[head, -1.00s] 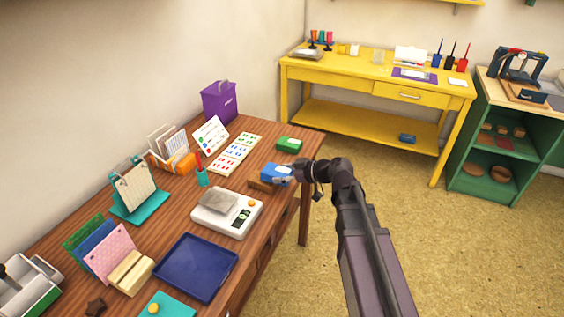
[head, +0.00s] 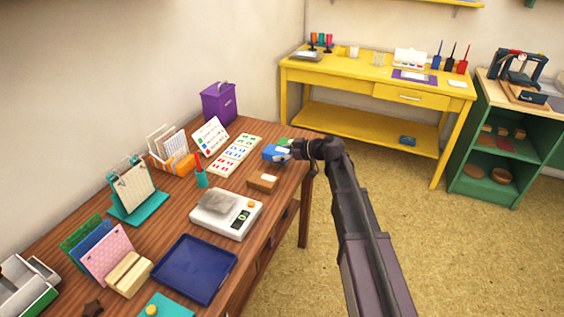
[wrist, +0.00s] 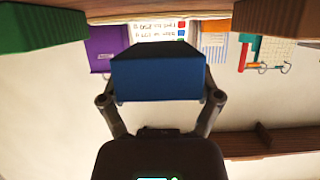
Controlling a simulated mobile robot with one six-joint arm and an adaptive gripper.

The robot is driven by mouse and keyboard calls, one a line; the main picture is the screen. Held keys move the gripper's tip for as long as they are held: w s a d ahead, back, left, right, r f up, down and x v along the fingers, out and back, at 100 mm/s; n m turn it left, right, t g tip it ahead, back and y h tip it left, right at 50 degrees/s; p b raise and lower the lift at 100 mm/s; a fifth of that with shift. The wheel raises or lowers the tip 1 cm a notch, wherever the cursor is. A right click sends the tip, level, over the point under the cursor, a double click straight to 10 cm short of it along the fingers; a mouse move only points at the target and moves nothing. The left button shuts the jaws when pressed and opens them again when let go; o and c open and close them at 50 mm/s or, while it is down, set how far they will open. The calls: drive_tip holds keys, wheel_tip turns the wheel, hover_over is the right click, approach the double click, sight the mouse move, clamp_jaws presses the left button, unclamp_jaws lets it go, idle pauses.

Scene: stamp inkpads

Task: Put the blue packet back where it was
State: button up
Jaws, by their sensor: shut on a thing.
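My gripper (head: 287,152) is shut on the blue packet (head: 274,153) near the right edge of the brown table. In the wrist view the blue packet (wrist: 158,76) sits between the two fingers (wrist: 160,92). In the head view it is between the green packet (head: 287,142) behind it, partly hidden, and a brown block (head: 262,182) with a pale top in front. The wrist picture looks upside down, with the green packet (wrist: 40,25) upper left and the brown block (wrist: 272,18) upper right. I cannot tell whether the blue packet touches the table.
A stamp card sheet (head: 236,156) lies left of the blue packet. A white scale (head: 226,222), a dark blue tray (head: 197,268) and a teal pen cup (head: 201,179) stand nearer. A purple bin (head: 219,102) is at the back. Another blue object (head: 407,140) lies under the yellow bench (head: 360,125).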

sight(281, 167)
drive_tip(key=shift+f, duration=0.1)
drive_tip(key=shift+f+b, duration=1.7)
drive_tip(key=shift+b, duration=0.1)
drive_tip(key=shift+f, duration=0.2)
drive_tip(key=o, duration=1)
drive_tip(key=shift+r, duration=0.1)
drive_tip(key=shift+o, duration=0.2)
drive_tip(key=shift+r, duration=0.15)
drive_tip(key=shift+s+d+r, duration=0.1)
drive_tip(key=shift+d+r, duration=0.05)
drive_tip(key=shift+d, duration=0.1)
drive_tip(key=p+v, duration=0.4)
drive_tip(key=v, duration=0.7)
drive_tip(key=shift+d+p, duration=0.25)
drive_tip(key=shift+p, duration=0.1)
drive_tip(key=shift+s, duration=0.1)
